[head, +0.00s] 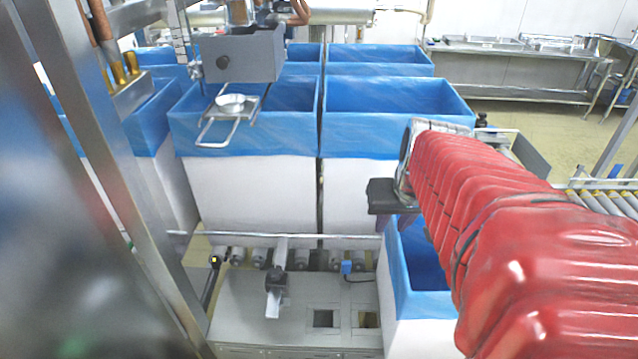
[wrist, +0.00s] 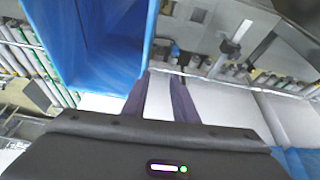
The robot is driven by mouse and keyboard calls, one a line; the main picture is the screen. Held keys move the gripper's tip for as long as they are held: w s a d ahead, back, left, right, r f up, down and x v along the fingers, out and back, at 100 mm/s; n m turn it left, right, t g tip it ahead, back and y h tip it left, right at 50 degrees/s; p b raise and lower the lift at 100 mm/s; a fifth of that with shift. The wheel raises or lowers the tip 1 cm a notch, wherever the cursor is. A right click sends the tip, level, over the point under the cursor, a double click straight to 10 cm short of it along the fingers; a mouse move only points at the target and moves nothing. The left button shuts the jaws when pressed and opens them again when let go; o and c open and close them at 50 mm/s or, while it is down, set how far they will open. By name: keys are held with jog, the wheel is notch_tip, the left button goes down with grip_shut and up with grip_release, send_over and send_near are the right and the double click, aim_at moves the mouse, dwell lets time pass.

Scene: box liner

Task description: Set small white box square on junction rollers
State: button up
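A white box with a blue liner (head: 436,339) stands at lower right in the head view, partly hidden by my red-sleeved arm. A blue-lined box (wrist: 88,40) also fills the upper left of the wrist view, close to my fingers. I cannot tell for sure that it is the small white box. My gripper (head: 381,196) is at the far left corner of the near box in the head view. In the wrist view its two dark fingers (wrist: 160,98) are apart, with a pale surface showing between them. Rollers (head: 302,259) run in a row behind the grey machine top.
Large white boxes with blue liners (head: 250,190) stand close together behind a horizontal rail (head: 290,236). A steel post (head: 135,150) rises at left. More rollers (head: 612,202) lie at far right and in the wrist view (wrist: 30,60). Open floor (head: 530,120) shows at back right.

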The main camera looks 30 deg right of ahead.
aim_at(399, 239)
jog(key=d, duration=0.1)
jog(key=s+d, duration=0.1)
jog(key=d, duration=0.1)
jog(key=shift+s+f+m, duration=0.25)
jog(key=shift+m, duration=0.15)
jog(key=x, duration=0.7)
jog(key=shift+s+f, duration=0.1)
jog(key=shift+f, duration=0.2)
jog(key=shift+w+d+f, duration=0.15)
jog(key=shift+w+f, duration=0.05)
jog(key=shift+f, duration=0.25)
jog(key=shift+x, duration=2.65)
jog(key=shift+w+f, duration=0.1)
jog(key=shift+f, duration=0.05)
grip_shut()
